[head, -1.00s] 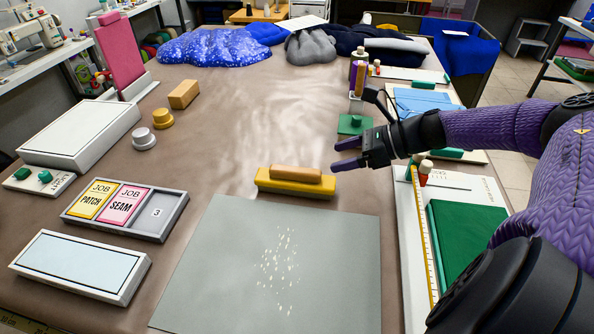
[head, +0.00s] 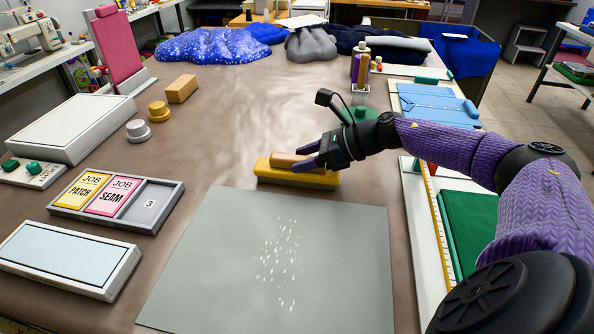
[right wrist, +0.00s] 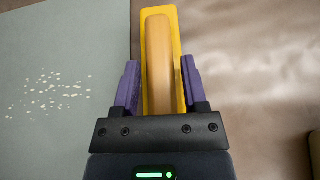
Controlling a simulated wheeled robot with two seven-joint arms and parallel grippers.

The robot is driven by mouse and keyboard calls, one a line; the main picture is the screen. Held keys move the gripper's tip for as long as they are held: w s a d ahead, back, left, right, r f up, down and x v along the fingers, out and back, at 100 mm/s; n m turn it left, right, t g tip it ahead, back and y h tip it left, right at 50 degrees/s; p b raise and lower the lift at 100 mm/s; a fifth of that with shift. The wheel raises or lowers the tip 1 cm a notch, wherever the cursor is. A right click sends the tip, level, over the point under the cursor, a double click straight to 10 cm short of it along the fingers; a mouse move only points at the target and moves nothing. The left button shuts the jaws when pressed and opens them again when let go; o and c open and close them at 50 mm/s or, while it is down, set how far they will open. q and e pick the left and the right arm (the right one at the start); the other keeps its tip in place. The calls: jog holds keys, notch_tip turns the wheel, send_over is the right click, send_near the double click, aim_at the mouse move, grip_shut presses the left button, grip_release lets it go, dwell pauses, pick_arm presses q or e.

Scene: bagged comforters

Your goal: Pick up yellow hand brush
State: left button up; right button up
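The yellow hand brush (head: 264,173) lies on the brown table at the far edge of the grey mat, with a tan wooden handle (head: 284,160) on top. My right gripper (head: 299,161) is over its right part, with a purple finger on each side of the handle. In the right wrist view the brush (right wrist: 175,30) runs between the two open fingers (right wrist: 160,85), and gaps show beside the handle. My left gripper is not in view.
The grey mat (head: 210,270) carries scattered pale bits (head: 280,255). A job tray (head: 170,215) and white boxes stand at the left. A green book (head: 470,225) and a yellow ruler lie at the right. The middle of the table behind the brush is clear.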

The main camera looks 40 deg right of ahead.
grip_shut()
jog(key=shift+r, duration=0.1)
